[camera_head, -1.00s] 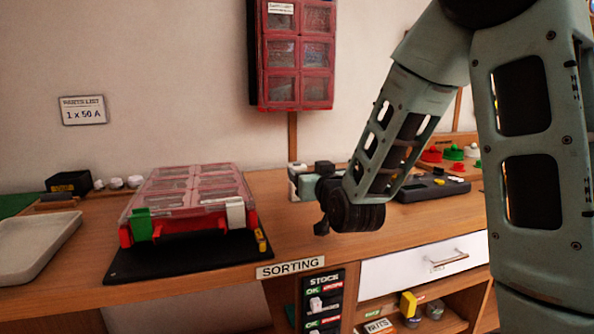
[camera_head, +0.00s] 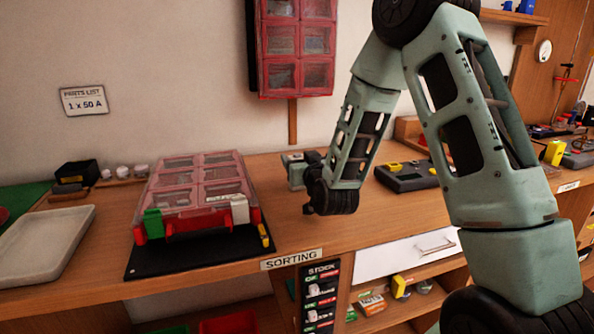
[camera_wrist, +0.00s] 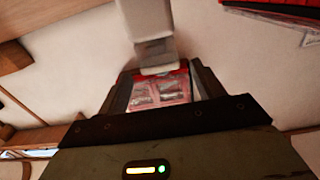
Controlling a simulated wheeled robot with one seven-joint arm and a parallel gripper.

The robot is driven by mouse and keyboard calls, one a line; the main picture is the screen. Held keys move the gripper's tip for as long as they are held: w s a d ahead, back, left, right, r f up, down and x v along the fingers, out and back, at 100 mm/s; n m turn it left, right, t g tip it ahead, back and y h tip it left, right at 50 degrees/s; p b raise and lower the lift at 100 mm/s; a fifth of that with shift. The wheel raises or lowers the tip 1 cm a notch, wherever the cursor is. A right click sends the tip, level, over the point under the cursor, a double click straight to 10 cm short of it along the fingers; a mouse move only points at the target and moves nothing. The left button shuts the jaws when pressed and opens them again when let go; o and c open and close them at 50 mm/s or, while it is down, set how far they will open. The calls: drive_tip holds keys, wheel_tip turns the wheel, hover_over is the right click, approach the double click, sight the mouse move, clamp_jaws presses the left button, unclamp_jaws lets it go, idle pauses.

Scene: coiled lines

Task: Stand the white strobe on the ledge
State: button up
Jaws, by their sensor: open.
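I cannot pick out the white strobe with certainty. Several small white round-topped pieces (camera_head: 122,171) stand on a low wooden strip at the back left of the bench in the head view. I cannot tell which surface is the ledge. My gripper (camera_wrist: 160,88) is open in the wrist view, facing the wall, with a red-framed cabinet visible beyond its opening. A pale grey shape (camera_wrist: 147,30) reaches in from the top of that view; I cannot tell what it is. In the head view my wrist mostly hides the gripper, above the middle of the bench.
A red-lidded compartment case (camera_head: 198,190) sits on a black mat (camera_head: 150,262). A pale tray (camera_head: 45,250) lies at the left. A dark device (camera_head: 405,177) stands behind my arm. A red cabinet (camera_head: 297,45) hangs on the wall. The bench front beside the mat is clear.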

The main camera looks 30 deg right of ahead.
sight(296, 154)
drive_tip(key=p+x, duration=0.1)
drive_tip(key=x, duration=0.4)
drive_tip(key=shift+a, duration=0.15)
clamp_jaws()
